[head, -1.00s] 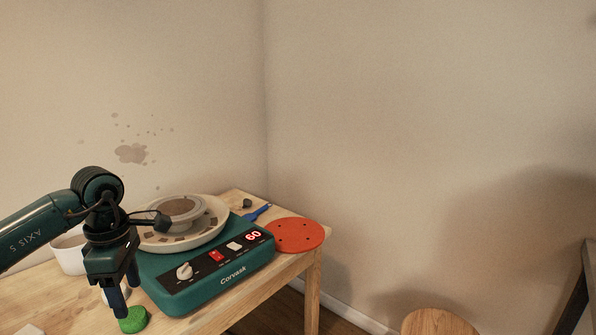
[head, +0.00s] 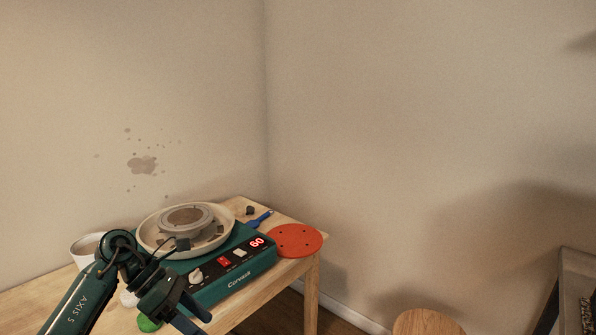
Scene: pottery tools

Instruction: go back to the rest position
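My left gripper (head: 190,323) is at the lower left of the head view, in front of the green pottery wheel unit (head: 235,275), and points down and to the right. Its fingers are partly seen at an angle, and I cannot make out the gap between them. A green round object (head: 148,324) is partly hidden behind the gripper. My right gripper is not in view.
The wheel's splash pan (head: 150,240) holds a grey ring-shaped piece (head: 187,216). An orange disc (head: 294,240) and a blue tool (head: 259,219) lie on the wooden table (head: 283,274). A white bucket (head: 85,250) stands at left. A stool (head: 428,322) and a shelf (head: 575,290) are at right.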

